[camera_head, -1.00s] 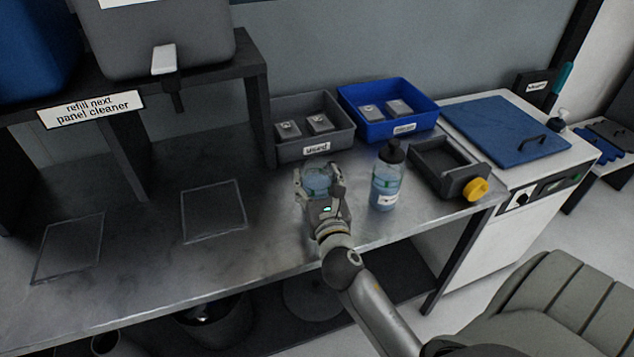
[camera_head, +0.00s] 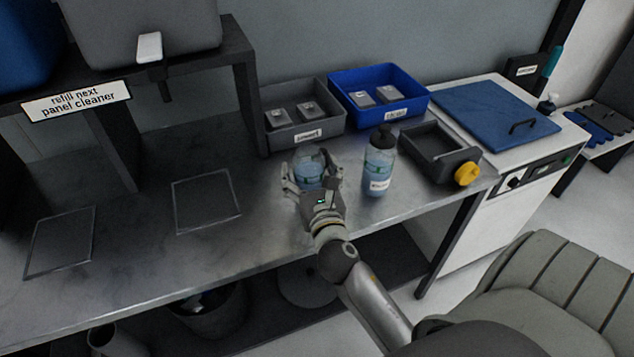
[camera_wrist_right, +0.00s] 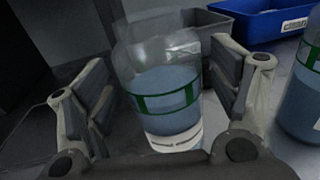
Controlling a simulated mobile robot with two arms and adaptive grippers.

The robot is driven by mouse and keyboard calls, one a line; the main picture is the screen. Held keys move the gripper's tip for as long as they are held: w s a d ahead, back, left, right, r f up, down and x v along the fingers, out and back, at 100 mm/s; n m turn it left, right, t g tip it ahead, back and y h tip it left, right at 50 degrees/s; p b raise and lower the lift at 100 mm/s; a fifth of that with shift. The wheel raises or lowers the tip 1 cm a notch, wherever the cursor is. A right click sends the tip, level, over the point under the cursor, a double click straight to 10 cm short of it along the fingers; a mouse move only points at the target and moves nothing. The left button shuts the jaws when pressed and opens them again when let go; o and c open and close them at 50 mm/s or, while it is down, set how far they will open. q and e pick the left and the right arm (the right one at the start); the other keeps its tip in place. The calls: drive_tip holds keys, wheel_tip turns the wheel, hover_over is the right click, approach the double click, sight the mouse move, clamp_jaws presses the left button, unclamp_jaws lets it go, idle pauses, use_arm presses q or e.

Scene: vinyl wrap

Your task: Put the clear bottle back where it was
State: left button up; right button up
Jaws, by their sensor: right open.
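The clear bottle (camera_head: 311,172) stands on the metal bench, holding blue liquid, with a green band. In the right wrist view the clear bottle (camera_wrist_right: 165,90) is between the two fingers. My right gripper (camera_head: 312,180) is open around it, with a gap visible at each finger in the wrist view (camera_wrist_right: 172,105). In the head view its lower part is hidden by the gripper. My left gripper is not in view.
A dark-capped bottle (camera_head: 379,162) of blue liquid stands just right of my right gripper. Behind are a grey bin (camera_head: 318,131) and a blue bin (camera_head: 418,103). A dark tray with a yellow knob (camera_head: 467,174) is further right. Two outlined squares (camera_head: 206,201) lie on clear bench at left.

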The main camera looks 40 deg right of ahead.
drive_tip(key=b+v, duration=0.1)
drive_tip(key=v, duration=0.8)
drive_tip(key=shift+s+a+b, duration=0.1)
drive_tip(key=shift+s+b, duration=0.1)
drive_tip(key=shift+b, duration=0.15)
drive_tip(key=shift+s+a, duration=0.25)
drive_tip(key=shift+s, duration=0.4)
